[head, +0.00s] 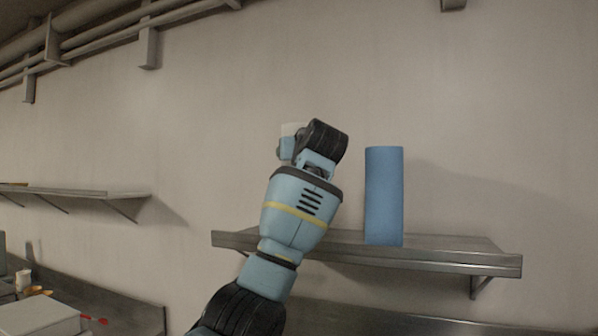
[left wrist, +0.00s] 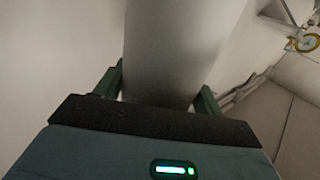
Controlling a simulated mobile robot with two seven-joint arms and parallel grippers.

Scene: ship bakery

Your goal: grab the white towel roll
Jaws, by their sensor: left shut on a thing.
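The white towel roll (left wrist: 170,45) fills the upper middle of the left wrist view as a pale, smooth cylinder. My left gripper (left wrist: 158,92) is shut on it, with one dark green finger on each side. In the head view only a small white piece, probably the roll's top (head: 291,129), shows behind my left wrist. The rest of the roll and my left fingers are hidden there by my arm. My right gripper is in neither view.
A blue roll (head: 384,195) stands upright on the metal wall shelf (head: 455,256), right of my left arm. Another shelf (head: 75,193) is on the wall at left. A counter with a white box (head: 40,318) is at lower left. Pipes (head: 120,28) run along the upper left.

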